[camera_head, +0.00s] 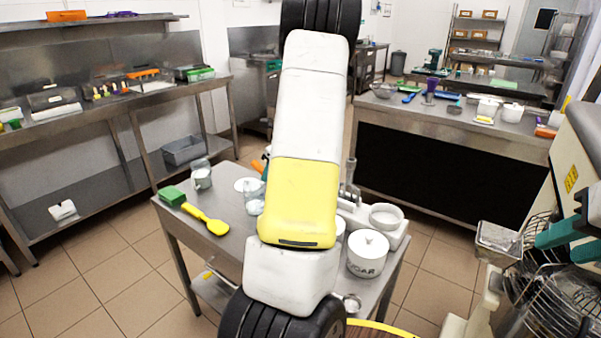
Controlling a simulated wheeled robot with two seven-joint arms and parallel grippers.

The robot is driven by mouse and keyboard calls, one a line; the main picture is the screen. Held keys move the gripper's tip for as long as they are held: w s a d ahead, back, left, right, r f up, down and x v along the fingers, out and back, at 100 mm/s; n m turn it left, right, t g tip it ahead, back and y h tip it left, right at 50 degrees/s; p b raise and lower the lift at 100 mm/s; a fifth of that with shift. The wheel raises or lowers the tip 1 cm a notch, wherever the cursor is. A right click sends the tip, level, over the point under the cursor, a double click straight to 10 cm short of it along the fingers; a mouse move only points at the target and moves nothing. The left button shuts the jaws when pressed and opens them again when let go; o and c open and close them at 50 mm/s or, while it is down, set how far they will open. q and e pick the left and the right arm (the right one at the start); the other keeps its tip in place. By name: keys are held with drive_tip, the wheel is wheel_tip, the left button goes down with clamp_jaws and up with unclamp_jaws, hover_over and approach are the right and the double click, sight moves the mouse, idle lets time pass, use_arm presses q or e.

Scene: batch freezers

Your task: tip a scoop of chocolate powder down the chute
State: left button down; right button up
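A metal chute (498,238) with an open top sits at the right, against the wire guard (545,290) of a large mixer-like machine. One of my arms, white and yellow with black joints, stands across the middle of the view. My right gripper is mostly hidden behind it. Small grey metal parts (350,188) at the arm's right edge may belong to that gripper, but I cannot tell whether it is open or holds anything. My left gripper is not in view. I cannot make out a scoop or any chocolate powder.
Another bench (450,133) stands behind. Tiled floor lies free at the left.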

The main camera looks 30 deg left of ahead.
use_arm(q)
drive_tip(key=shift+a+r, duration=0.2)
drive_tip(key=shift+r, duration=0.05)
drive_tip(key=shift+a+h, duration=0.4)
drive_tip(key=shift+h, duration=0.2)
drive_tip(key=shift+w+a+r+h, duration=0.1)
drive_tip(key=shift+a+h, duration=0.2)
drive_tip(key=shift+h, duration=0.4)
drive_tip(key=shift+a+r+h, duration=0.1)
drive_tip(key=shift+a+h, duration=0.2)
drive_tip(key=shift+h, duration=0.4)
